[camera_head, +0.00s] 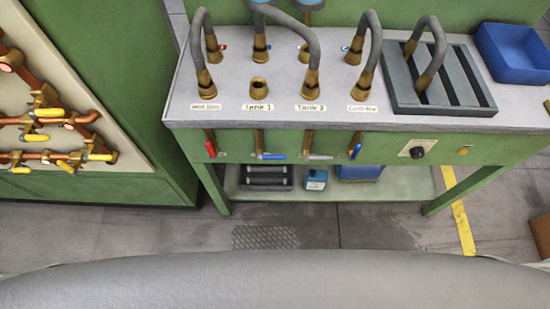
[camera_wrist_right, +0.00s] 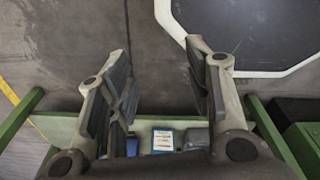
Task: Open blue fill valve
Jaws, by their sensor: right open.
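Below the front edge of the green workbench (camera_head: 370,126) hang several valve handles. A blue handle (camera_head: 271,156) sits roughly level under the "Tank 1" label. Another blue handle (camera_head: 355,151) hangs down at a tilt under the right-hand label, which looks like "Cold H2O". A red handle (camera_head: 210,148) hangs down under the leftmost label. A pale grey handle (camera_head: 318,156) sits level under "Tank 2". My right gripper (camera_wrist_right: 160,52) is open and empty in the right wrist view, with floor between its fingers. No valve handle shows there. My left gripper is not in view.
Curved grey hoses (camera_head: 316,60) rise from brass fittings on the bench top. A slatted tray (camera_head: 446,88) and a blue bin (camera_head: 513,52) stand at right. A low shelf (camera_head: 400,182) holds several items. Orange pipes with yellow handles (camera_head: 45,113) line the left panel. The floor before the bench is clear.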

